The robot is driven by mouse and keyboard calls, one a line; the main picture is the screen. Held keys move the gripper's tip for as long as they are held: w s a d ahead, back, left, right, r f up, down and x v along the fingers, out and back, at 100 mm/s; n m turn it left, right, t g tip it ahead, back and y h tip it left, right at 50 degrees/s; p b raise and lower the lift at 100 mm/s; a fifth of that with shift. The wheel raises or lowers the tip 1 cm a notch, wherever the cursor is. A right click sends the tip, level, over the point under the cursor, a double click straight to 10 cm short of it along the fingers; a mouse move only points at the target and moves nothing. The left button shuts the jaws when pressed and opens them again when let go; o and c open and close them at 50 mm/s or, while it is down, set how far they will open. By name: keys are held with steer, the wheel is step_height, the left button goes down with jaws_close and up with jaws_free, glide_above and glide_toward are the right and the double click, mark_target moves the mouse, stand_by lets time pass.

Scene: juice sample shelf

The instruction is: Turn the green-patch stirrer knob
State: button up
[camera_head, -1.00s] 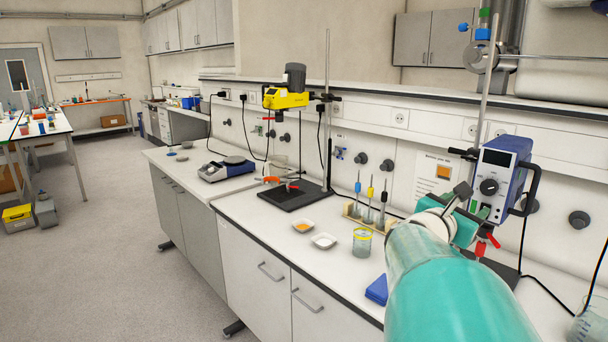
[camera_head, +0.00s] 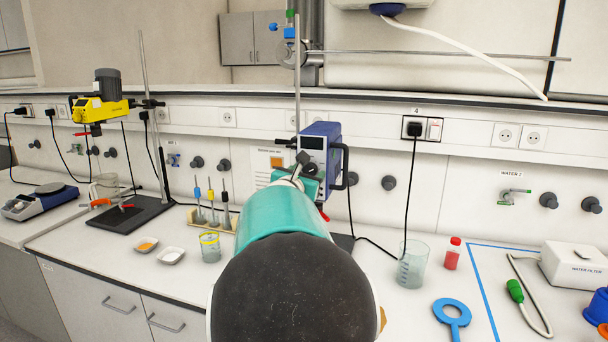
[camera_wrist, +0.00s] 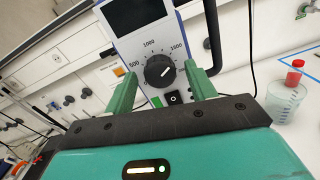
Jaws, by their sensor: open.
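A green patch (camera_wrist: 156,102) sits below the knob, beside a black switch (camera_wrist: 173,97). My gripper (camera_wrist: 161,75) is open, with one green finger on each side of the knob. I cannot tell whether the fingers touch it.
A yellow stirrer (camera_head: 98,108) stands at the left. A beaker (camera_head: 413,264) and red-capped bottle (camera_head: 453,253) stand right of my arm. A black cable crosses the bench.

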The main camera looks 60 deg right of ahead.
steer(key=c, duration=1)
